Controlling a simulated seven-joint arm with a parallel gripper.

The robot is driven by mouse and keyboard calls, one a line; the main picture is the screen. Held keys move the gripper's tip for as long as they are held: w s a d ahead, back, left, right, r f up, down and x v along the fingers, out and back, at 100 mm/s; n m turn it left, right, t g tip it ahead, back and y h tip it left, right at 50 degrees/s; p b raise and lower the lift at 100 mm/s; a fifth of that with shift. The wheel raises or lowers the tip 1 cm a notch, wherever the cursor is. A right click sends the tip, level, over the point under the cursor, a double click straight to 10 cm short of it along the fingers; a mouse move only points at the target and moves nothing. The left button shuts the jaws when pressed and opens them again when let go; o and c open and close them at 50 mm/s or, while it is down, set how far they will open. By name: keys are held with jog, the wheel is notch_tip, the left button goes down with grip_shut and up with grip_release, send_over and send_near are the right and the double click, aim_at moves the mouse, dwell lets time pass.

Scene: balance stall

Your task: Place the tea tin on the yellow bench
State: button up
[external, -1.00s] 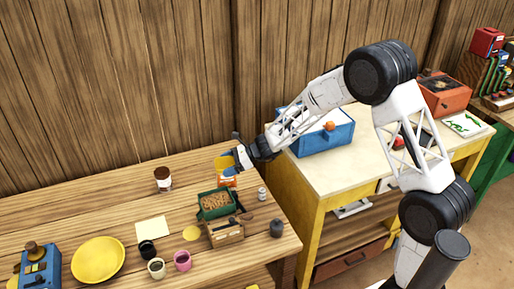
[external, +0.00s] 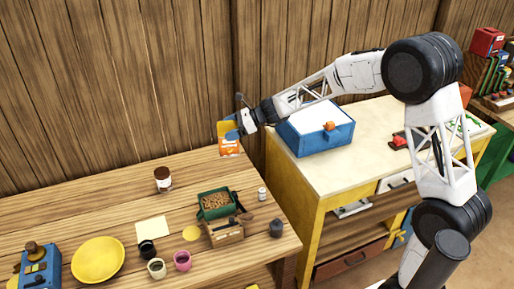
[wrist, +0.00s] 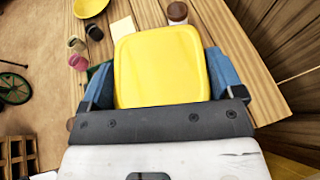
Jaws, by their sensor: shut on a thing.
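The tea tin (external: 228,147), orange with a yellow top, is held in the air above the back right part of the wooden table. My gripper (external: 233,133) is shut on it. In the wrist view its yellow face (wrist: 160,62) fills the space between the blue fingers of my gripper (wrist: 160,75). The yellow bench (external: 375,135), with a pale top and yellow frame, stands to the right of the tin. The tin is apart from both surfaces.
A blue box (external: 318,140) takes up the bench's back left part; a red item (external: 399,141) lies farther right. Bare bench top shows in front of the box. The wooden table (external: 100,205) holds a jar (external: 163,180), a yellow plate (external: 98,259), a green box (external: 214,206) and cups.

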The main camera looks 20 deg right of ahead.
jog(key=w+d+m+t+h, duration=0.15)
jog(key=w+d, duration=0.35)
jog(key=d, duration=0.6)
jog(key=w+d+m+t+h, duration=0.15)
jog(key=w+d, duration=0.25)
jog(key=d, duration=0.8)
jog(key=w+d+m+t, duration=0.25)
jog(key=w+d, duration=0.25)
jog(key=d, duration=0.6)
jog(key=s+d+m+t+h, duration=0.2)
jog(key=d+m+t+h, duration=0.25)
jog(key=d, duration=3.25)
jog(key=shift+m+g+h, duration=0.25)
jog(key=shift+m+g, duration=0.05)
jog(key=shift+s+a+f, duration=0.15)
jog(key=shift+f, duration=2.35)
jog(key=shift+f, duration=0.15)
jog(key=shift+f, duration=2.95)
